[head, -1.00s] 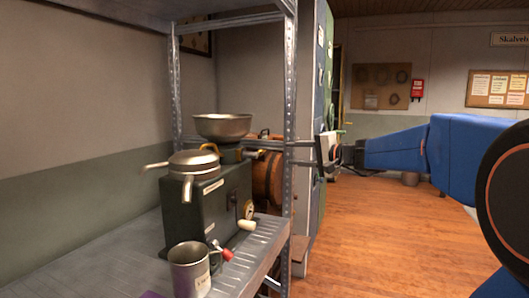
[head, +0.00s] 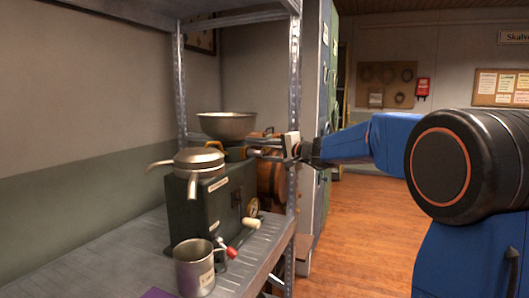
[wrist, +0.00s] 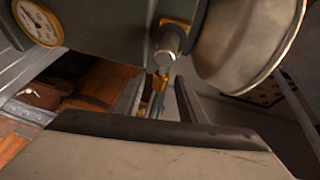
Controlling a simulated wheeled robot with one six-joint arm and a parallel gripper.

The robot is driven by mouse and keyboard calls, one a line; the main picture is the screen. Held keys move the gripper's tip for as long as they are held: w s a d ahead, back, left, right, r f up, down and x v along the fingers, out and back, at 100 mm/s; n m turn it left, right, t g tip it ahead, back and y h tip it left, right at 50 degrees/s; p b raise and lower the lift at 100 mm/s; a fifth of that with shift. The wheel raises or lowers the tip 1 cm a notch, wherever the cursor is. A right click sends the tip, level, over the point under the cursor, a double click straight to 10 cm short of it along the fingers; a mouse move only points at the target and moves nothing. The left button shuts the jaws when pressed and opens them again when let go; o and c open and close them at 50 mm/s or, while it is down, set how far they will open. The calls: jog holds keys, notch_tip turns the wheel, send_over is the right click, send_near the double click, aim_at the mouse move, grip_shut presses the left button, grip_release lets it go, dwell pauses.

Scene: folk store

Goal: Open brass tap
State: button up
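In the wrist view, a brass-coloured tap piece (wrist: 160,82) hangs just below a metal stub (wrist: 169,42) with a brass collar on the dark green machine. The machine (head: 205,208) stands on the metal shelf in the head view. The tap is small and hard to make out there, near the machine's back right edge. My gripper (head: 264,150) reaches in from the right past the shelf post, its two thin fingers apart and pointing left towards that edge. It looks open and empty. Contact with the tap cannot be told.
A steel bowl (head: 227,125) and a lidded metal part (head: 198,162) top the machine. A metal mug (head: 193,268) stands nearer. The shelf post (head: 293,90) is close to my gripper. A wooden barrel (head: 271,182) is behind.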

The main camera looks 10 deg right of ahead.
jog(key=shift+x, duration=0.9)
grip_shut()
